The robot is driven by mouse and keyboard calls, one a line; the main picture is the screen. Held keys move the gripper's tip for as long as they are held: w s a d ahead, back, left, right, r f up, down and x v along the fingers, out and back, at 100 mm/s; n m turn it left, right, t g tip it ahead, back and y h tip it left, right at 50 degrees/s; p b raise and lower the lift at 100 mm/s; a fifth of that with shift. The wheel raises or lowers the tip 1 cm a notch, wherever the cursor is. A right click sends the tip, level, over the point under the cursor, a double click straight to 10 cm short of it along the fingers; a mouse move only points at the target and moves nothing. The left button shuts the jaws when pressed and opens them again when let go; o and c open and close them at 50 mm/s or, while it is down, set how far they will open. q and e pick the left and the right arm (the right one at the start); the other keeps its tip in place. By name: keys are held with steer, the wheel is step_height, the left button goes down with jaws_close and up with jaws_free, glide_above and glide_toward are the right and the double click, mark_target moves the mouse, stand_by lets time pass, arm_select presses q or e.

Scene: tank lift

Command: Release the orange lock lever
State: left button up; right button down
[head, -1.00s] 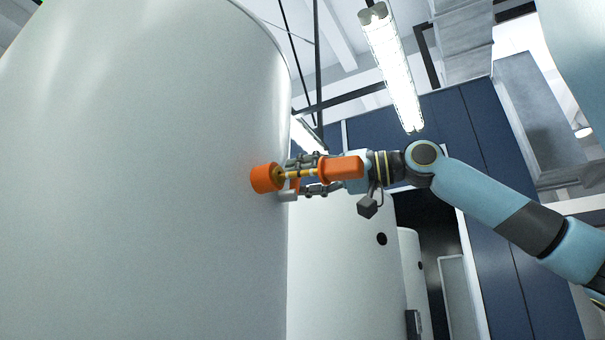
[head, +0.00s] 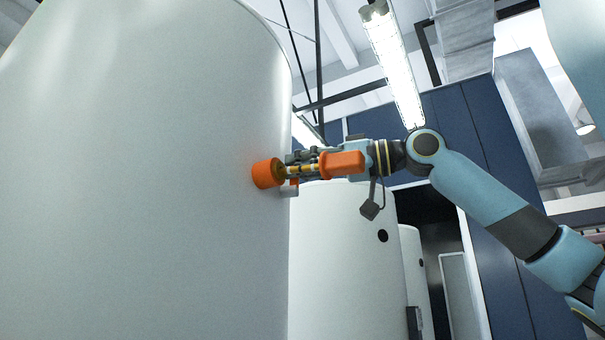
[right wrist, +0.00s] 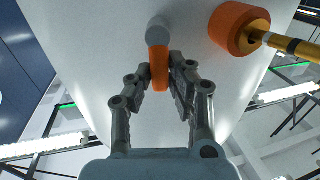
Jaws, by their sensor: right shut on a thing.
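The orange lock lever (right wrist: 159,75) hangs from a grey round pivot (right wrist: 158,28) on the white tank in the right wrist view. In the head view a small orange part of it (head: 294,182) shows low beside the gripper; the rest is hidden. My right gripper (right wrist: 160,78) has its two fingers shut on the lever from both sides. In the head view the right gripper (head: 297,168) is close to the tank wall, partly behind the orange handle. My left gripper is not in view.
The large white tank (head: 150,180) fills the left. An orange collar (head: 267,173) on it carries a banded brass shaft and an orange grip (head: 342,164), close in front of my gripper. Smaller white tanks (head: 340,260) stand behind. Open space lies below my right arm.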

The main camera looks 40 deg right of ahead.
mark_target(283, 127)
steer(key=c, duration=1.2)
jaws_free()
steer(key=shift+c, duration=0.2)
steer(key=shift+r, duration=0.15)
step_height(283, 127, up, 10)
steer(key=shift+f, duration=0.1)
